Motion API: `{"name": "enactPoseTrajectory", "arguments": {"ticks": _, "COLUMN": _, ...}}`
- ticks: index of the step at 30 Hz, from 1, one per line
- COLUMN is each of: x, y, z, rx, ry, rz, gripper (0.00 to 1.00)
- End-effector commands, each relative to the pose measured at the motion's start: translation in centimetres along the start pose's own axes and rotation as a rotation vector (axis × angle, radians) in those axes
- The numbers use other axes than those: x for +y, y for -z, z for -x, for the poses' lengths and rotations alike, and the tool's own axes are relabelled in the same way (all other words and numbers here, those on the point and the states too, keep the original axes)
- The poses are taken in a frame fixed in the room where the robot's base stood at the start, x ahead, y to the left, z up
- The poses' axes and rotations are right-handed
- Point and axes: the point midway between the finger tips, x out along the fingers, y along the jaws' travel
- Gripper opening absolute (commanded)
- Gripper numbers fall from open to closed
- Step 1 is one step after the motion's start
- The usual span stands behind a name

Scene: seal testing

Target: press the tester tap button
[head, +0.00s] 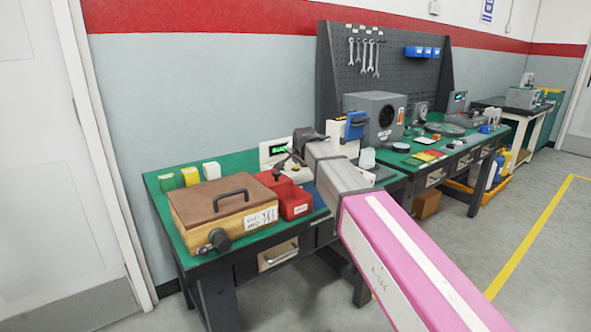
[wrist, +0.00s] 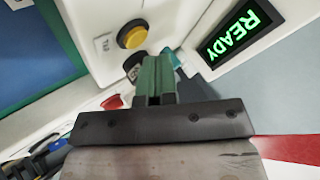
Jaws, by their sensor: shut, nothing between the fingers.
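In the wrist view the tester (wrist: 193,52) is a white housing with a dark display (wrist: 240,32) that reads READY in green. A yellow round button (wrist: 132,36) in a dark collar sits on it, beside a small label (wrist: 102,43) that seems to read TAP. My gripper (wrist: 157,60) is shut and empty, its green fingers pointing at the tester just below and right of the yellow button; I cannot tell the gap. In the head view the tester (head: 268,151) stands at the back of the green bench, partly hidden by my gripper (head: 281,166).
In the wrist view, a dark round part and a teal part (wrist: 171,58) lie near my fingertips, with a red knob (wrist: 114,102) to the left.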

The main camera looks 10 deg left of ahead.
Motion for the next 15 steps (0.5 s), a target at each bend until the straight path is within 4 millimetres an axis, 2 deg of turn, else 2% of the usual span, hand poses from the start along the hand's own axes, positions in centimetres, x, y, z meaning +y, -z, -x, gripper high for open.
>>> {"name": "enactPoseTrajectory", "arguments": {"ticks": 15, "x": 0.43, "y": -0.42, "z": -0.59, "rx": 0.0, "ry": 0.0, "rz": 0.0, "gripper": 0.0}}
